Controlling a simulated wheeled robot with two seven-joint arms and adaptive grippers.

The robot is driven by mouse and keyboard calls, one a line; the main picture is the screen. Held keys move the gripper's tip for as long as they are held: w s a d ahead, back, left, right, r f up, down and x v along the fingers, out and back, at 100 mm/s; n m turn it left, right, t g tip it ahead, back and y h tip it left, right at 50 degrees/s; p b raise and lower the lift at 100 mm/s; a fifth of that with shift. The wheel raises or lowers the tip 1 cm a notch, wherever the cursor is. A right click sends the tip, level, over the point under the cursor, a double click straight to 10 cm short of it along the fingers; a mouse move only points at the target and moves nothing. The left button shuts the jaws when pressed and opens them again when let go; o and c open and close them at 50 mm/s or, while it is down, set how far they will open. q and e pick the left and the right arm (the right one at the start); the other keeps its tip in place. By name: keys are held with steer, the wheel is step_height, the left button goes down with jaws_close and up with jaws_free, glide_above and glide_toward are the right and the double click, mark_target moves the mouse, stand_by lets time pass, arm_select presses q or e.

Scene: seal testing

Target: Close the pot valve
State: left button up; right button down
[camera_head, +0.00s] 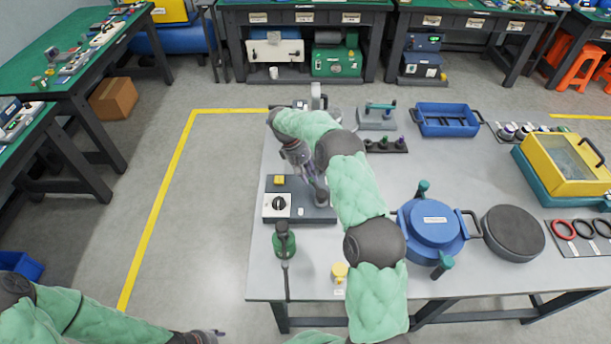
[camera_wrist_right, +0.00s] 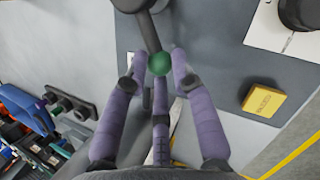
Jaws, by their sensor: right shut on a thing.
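My right gripper (camera_head: 313,188) is low over a grey base plate (camera_head: 318,214), partly hidden by my arm in the head view. In the right wrist view its purple fingers (camera_wrist_right: 159,60) close around a green ball knob (camera_wrist_right: 160,64) at the end of a dark lever (camera_wrist_right: 147,30). A blue pot (camera_head: 433,223) with a lid label and green-ended clamps stands on the table, right of my right arm. I cannot make out a valve on the pot. My left gripper (camera_head: 208,335) is at the bottom edge, away from the table; its fingers are unclear.
A yellow block (camera_wrist_right: 263,100) and a black dial (camera_head: 280,203) sit on the base plate. A green-handled tool (camera_head: 284,240) and a yellow knob (camera_head: 339,270) are nearer the front. A dark round lid (camera_head: 513,233), blue tray (camera_head: 447,120) and yellow case (camera_head: 566,163) are to the right.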

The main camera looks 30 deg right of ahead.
steer(key=shift+d+m, duration=0.25)
steer(key=shift+m, duration=0.25)
steer(key=shift+d, duration=0.1)
steer(key=c, duration=1.3)
jaws_free()
steer(key=shift+r, duration=0.1)
steer(key=v, duration=1.1)
steer(key=shift+w+r, duration=0.3)
